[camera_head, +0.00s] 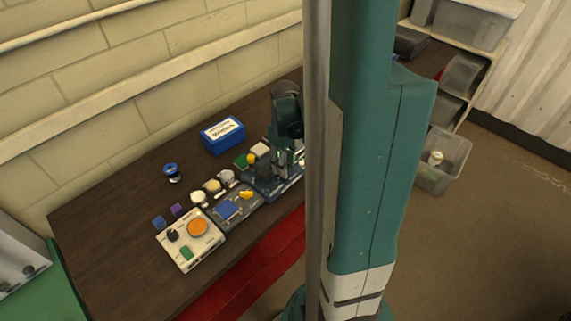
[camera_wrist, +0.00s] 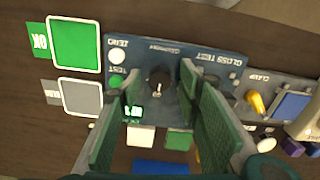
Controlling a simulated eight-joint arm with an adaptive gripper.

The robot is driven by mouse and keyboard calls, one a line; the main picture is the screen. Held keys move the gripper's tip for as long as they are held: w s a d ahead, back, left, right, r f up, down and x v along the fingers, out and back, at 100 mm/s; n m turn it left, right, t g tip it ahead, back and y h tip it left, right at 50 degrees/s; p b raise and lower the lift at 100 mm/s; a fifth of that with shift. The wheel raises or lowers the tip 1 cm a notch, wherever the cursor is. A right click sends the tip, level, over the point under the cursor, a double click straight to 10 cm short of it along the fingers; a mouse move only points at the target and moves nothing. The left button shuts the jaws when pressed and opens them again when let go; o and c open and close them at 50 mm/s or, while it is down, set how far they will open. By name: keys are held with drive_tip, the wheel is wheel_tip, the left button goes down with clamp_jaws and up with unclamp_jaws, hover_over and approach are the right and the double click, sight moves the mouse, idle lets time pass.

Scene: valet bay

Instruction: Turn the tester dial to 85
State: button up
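The gloss tester is a dark blue panel (camera_wrist: 190,53) with a black dial (camera_wrist: 158,80), a white ZERO button (camera_wrist: 117,56), a green TEST button (camera_wrist: 115,82) and a small green-lit display (camera_wrist: 133,111). I cannot read the display or the dial's setting surely. My gripper (camera_wrist: 160,82) is open, with green-padded fingers spread left and right of the dial in the wrist view. I cannot tell whether they touch it. The right finger hides part of the panel. In the head view my gripper (camera_head: 284,157) is over the tester (camera_head: 264,188).
A clamp panel (camera_head: 237,211) with a yellow lever and blue square adjoins the tester. A pale panel (camera_head: 192,254) with an orange disc lies nearer. Several small jars, a blue box (camera_head: 223,136) and green and white blocks stand around. The wrist view shows an OK pad (camera_wrist: 75,44).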

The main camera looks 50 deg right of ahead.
drive_tip(key=shift+c, duration=0.5)
drive_tip(key=c, duration=0.8)
drive_tip(key=shift+m, duration=0.3)
drive_tip(key=m+b, duration=0.2)
drive_tip(key=m, duration=0.2)
drive_tip(key=shift+f, duration=0.1)
drive_tip(key=m+b, duration=0.2)
drive_tip(key=m, duration=0.4)
drive_tip(key=shift+m, duration=0.3)
